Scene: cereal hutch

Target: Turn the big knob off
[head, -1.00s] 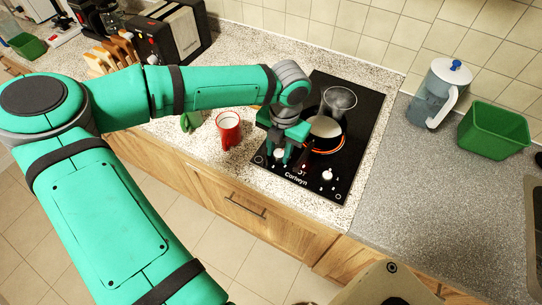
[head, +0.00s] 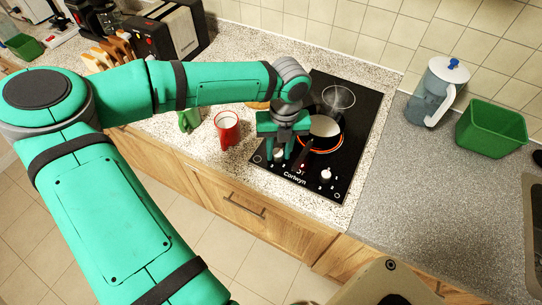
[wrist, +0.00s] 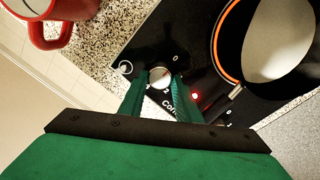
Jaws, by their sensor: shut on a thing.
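The black cooktop (head: 350,120) has two white knobs along its front edge. The left knob (wrist: 159,76) is between the fingertips of my gripper (wrist: 157,84), which is shut on it from above; it also shows in the head view (head: 279,155). The right knob (head: 326,174) stands free. The front burner (head: 318,150) has a glowing orange-red ring, with a pan (head: 326,126) on it. A small red light (wrist: 194,96) is lit beside the held knob. I cannot tell from size which knob is bigger.
A red mug (head: 227,129) stands on the counter left of the cooktop. The pan's handle reaches toward the front edge, close to my gripper. A pitcher (head: 432,95) and a green bin (head: 490,130) stand at the right.

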